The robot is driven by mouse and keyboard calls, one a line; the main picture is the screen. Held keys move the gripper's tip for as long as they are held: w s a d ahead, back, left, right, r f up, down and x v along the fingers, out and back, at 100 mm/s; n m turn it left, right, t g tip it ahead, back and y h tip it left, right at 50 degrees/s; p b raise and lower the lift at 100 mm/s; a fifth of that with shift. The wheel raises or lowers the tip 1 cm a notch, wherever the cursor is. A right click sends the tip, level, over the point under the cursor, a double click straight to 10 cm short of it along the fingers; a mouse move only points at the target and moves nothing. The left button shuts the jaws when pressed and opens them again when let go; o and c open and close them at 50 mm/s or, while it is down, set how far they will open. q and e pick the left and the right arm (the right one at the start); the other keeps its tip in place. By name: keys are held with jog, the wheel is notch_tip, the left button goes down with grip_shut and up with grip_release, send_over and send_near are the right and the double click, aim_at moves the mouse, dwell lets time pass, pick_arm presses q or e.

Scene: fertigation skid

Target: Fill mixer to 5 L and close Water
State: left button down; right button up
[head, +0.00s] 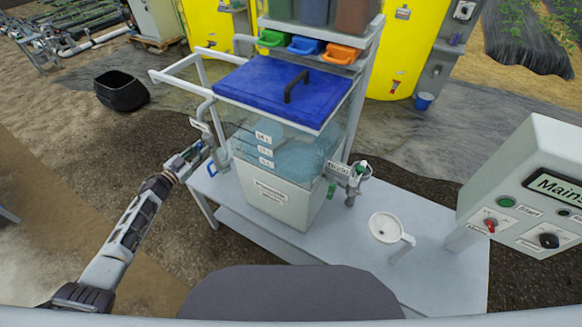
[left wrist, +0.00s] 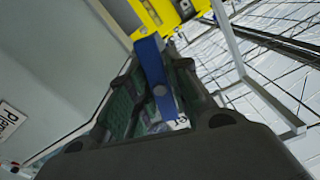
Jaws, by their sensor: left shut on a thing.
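The mixer tank (head: 275,195) stands on the grey bench, with a clear upper part and a white lower front. Its front has several small litre marks (head: 265,150), too small to read surely. Pale blue shows through the clear wall; I cannot tell the exact level. A pipe comes down at the tank's left, with a small label (head: 199,125) I cannot read and a blue valve lever (head: 212,168). My left gripper (head: 200,152) is at this valve, shut on the blue lever, which runs between the fingers in the left wrist view (left wrist: 155,75). My right gripper is out of view.
A blue lid (head: 284,88) with a dark handle covers the tank. An outlet valve (head: 355,178) is at its right, beside a white funnel-like cup (head: 389,227). A control box (head: 540,190) stands at right. Coloured bins (head: 306,46) sit behind. The bench's front is mostly clear.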

pick_arm(q)
jog(key=shift+f, duration=0.15)
jog(key=m+b, duration=0.2)
jog(key=m, duration=0.2)
jog(key=shift+b, duration=0.35)
jog(key=m+b, duration=0.2)
jog(key=m, duration=0.2)
jog(key=shift+m+b, duration=0.3)
jog(key=shift+b, duration=0.05)
jog(key=shift+m, duration=0.4)
dwell(0.9)
dwell(1.0)
dwell(0.7)
